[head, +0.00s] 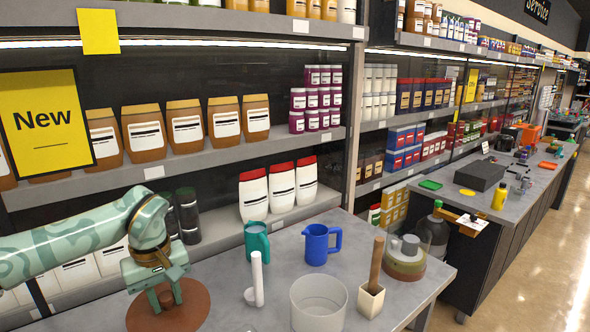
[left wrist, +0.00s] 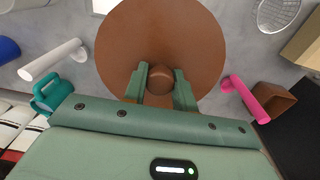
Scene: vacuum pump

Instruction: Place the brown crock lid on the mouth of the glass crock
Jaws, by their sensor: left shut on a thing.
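The brown crock lid (head: 190,315) is a flat round disc with a small knob. My left gripper (head: 167,296) is shut on the lid's knob; in the left wrist view its two fingers sit on either side of the knob (left wrist: 159,82). The lid looks level, at the lower left of the head view; its height over the table is hard to tell. The glass crock (head: 318,305) is a clear open cylinder on the grey table, right of the lid and apart from it. Its mouth is uncovered. My right gripper is not in view.
Between lid and crock stands a white rod-like holder (head: 257,280). A teal mug (head: 257,241) and blue pitcher (head: 318,245) stand behind. Shelves (head: 200,160) rise behind.

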